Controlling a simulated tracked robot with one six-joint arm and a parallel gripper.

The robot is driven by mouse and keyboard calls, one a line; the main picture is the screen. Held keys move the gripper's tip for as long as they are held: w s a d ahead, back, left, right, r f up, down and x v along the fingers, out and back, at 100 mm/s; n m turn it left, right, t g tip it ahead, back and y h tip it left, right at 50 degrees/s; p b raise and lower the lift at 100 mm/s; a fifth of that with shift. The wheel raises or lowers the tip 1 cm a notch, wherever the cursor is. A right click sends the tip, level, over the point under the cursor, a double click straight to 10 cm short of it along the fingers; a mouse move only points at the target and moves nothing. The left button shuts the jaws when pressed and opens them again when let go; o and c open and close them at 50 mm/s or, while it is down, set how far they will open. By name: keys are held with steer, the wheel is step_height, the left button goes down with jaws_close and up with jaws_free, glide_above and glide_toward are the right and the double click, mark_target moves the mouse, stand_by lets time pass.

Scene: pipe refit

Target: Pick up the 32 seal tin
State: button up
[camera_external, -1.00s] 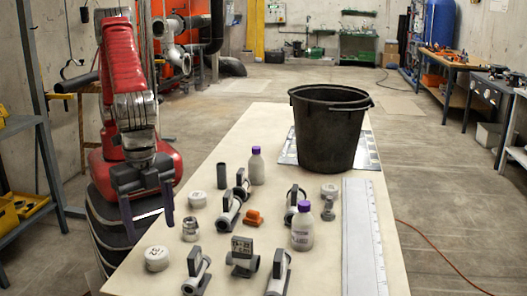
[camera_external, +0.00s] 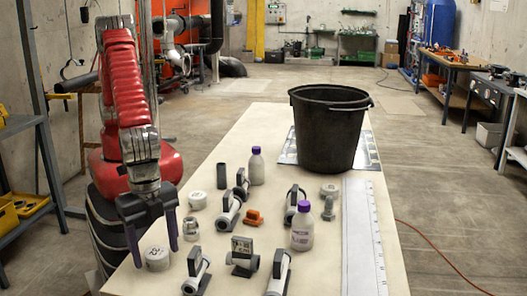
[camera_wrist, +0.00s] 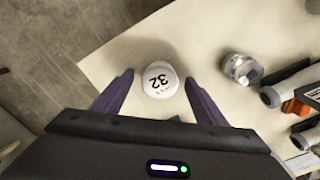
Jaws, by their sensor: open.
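The 32 seal tin (camera_wrist: 159,80) is a round white tin with a black "32" on its lid. In the wrist view it lies on the table just ahead of my gripper, between the lines of the two fingers. In the external view the tin (camera_external: 157,258) sits at the table's near left. My gripper (camera_external: 155,258) is open with its two purple fingers pointing down around the tin's place. In the wrist view my gripper (camera_wrist: 160,80) has its fingertips to the left and right of the tin, apart from it. I cannot tell the exact height of the fingertips.
A metal fitting (camera_external: 191,229) stands right of the tin. Other white tins (camera_external: 197,200) (camera_external: 329,191), grey pipe pieces (camera_external: 243,257), an orange part (camera_external: 253,217) and purple-capped bottles (camera_external: 302,228) are spread over the table. A black bucket (camera_external: 328,140) stands at the back. The table's left edge is close.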

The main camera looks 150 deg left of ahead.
steer(key=shift+f, duration=0.45)
steer(key=shift+c, duration=0.2)
steer(key=c, duration=1.1)
